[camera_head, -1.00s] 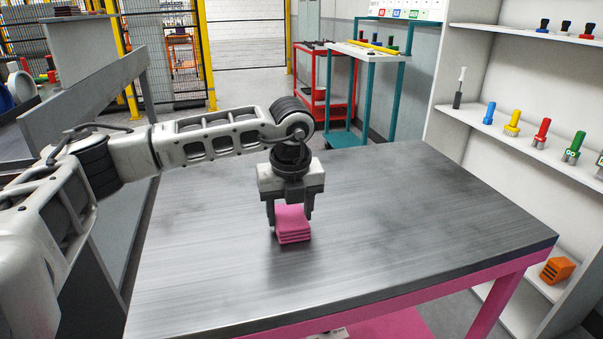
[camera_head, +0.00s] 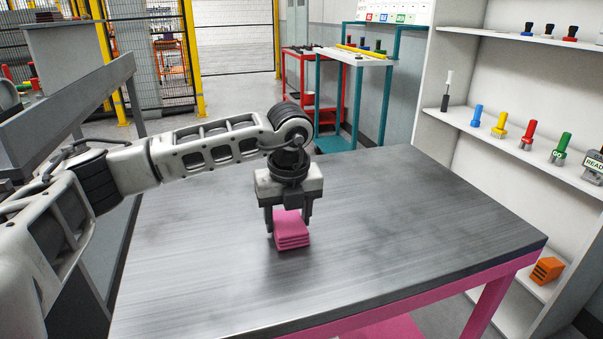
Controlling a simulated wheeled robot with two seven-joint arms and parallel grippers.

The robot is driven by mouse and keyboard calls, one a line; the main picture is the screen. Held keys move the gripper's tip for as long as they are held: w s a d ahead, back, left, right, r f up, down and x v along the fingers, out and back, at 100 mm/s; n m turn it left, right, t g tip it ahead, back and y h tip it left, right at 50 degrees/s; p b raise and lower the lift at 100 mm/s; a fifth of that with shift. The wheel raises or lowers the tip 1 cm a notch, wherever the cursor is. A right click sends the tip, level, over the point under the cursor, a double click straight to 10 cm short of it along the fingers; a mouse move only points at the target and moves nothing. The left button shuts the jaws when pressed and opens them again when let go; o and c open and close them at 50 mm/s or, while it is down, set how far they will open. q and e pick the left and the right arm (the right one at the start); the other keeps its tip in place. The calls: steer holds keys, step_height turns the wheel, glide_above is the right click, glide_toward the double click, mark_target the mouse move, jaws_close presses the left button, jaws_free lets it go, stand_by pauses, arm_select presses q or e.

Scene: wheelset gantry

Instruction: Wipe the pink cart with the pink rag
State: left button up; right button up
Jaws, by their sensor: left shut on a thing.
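The pink cart (camera_head: 430,225) has a grey metal top and pink frame and legs; its top fills the middle of the head view. The folded pink rag (camera_head: 292,231) is at the middle-left of the top. My left gripper (camera_head: 289,222) points down and is shut on the rag, with a finger on each side of it. The rag's underside is at the metal surface; I cannot tell how firmly it touches. My right gripper is not in view.
A white shelf (camera_head: 455,118) with several coloured tools stands at the right, and an orange block (camera_head: 546,270) lies on its lower board. A teal cart (camera_head: 352,110) and a red cart (camera_head: 300,62) stand behind. The cart top around the rag is clear.

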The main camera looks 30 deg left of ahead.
arm_select(q)
steer(key=shift+w+d, duration=0.55)
steer(key=shift+d, duration=0.05)
steer(key=shift+w+d+r+p, duration=0.15)
steer(key=shift+r+p, duration=0.15)
steer(key=shift+r, duration=0.3)
steer(key=shift+w+a+r+p, duration=0.15)
steer(key=shift+r+p, duration=0.15)
steer(key=shift+r, duration=0.3)
steer(key=shift+s+r+p, duration=0.25)
steer(key=shift+r+p, duration=0.3)
steer(key=shift+r, duration=0.2)
steer(key=shift+w+r+p, duration=0.1)
steer(key=shift+r+p, duration=0.35)
steer(key=shift+r, duration=0.25)
steer(key=shift+r+p, duration=0.55)
steer(key=shift+r, duration=0.2)
steer(key=shift+r+p, duration=0.35)
steer(key=shift+r, duration=0.25)
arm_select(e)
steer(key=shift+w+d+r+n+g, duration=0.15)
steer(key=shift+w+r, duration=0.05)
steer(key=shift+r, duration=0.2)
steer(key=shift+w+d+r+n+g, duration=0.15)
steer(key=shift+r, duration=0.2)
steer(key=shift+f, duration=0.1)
arm_select(q)
steer(key=shift+d, duration=0.1)
